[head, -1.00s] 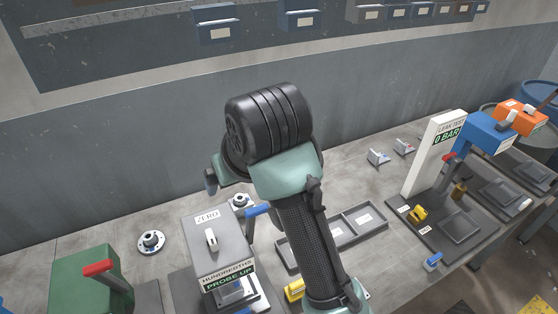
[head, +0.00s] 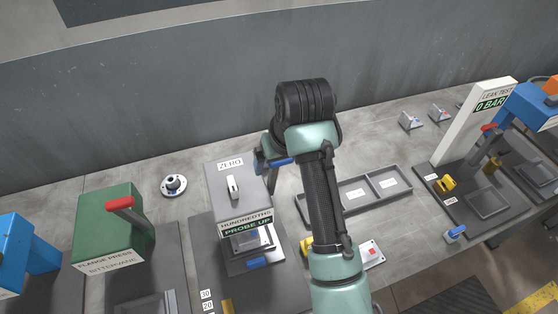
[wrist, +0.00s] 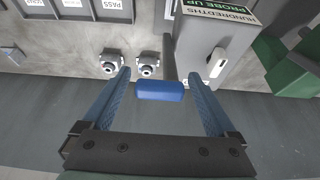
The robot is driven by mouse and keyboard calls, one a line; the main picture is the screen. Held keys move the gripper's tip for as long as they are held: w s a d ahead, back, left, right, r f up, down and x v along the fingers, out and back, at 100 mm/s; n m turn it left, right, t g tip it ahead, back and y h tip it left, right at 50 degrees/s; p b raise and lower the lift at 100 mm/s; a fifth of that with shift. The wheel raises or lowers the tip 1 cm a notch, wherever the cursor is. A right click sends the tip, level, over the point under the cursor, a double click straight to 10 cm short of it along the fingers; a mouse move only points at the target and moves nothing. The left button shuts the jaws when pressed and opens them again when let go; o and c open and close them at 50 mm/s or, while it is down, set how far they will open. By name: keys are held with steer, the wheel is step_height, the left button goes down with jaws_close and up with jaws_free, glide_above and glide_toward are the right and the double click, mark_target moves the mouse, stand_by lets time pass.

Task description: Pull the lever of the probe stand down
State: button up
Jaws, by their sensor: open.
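The probe stand (head: 237,205) is a grey box marked ZERO, HUNDREDTHS and PROBE UP, left of my arm in the head view. It also shows at the top right of the wrist view (wrist: 205,45). Its lever has a blue handle (head: 281,161) on a dark rod, raised beside the box's top. In the wrist view the blue handle (wrist: 160,91) lies across the space between the two fingers of my gripper (wrist: 157,76). My gripper is open, with a gap on each side of the handle. In the head view my arm partly hides the gripper.
A green flange press (head: 110,225) with a red lever stands left of the stand. A grey compartment tray (head: 401,178) lies right of my arm. A leak test stand (head: 466,125) is further right. A round flange (head: 173,185) sits on the bench, and the wall rises behind.

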steer(key=shift+w+f, duration=0.3)
steer(key=shift+f, duration=0.3)
jaws_close()
